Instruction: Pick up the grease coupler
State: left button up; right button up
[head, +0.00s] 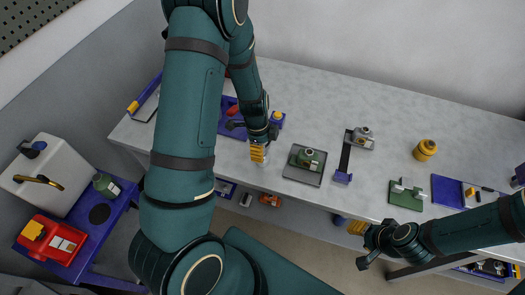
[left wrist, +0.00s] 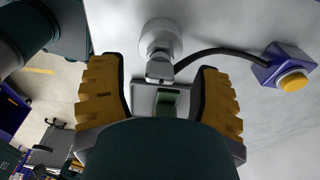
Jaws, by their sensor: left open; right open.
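A pale round fitting with a metal nozzle, which looks like the grease coupler (left wrist: 160,62), shows between my left fingers in the left wrist view. A black hose runs from it to a blue box with a yellow button (left wrist: 288,68). My left gripper (left wrist: 160,82) is open around the line of the fitting; I cannot tell whether either finger touches it. In the head view my left gripper (head: 257,152) points down over the bench's front part and mostly hides the fitting. My right gripper (head: 364,245) is open and empty off the bench's front edge.
On the bench (head: 310,100), a grey tray with a green block (head: 306,160) lies right of my left gripper. A black-and-blue bracket (head: 345,160), a yellow round part (head: 425,150) and a green plate (head: 404,195) lie farther right. A blue cart (head: 92,235) stands left.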

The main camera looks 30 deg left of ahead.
pick_arm(q)
jog(key=shift+f, duration=0.4)
grip_shut()
jog(key=shift+r, duration=0.15)
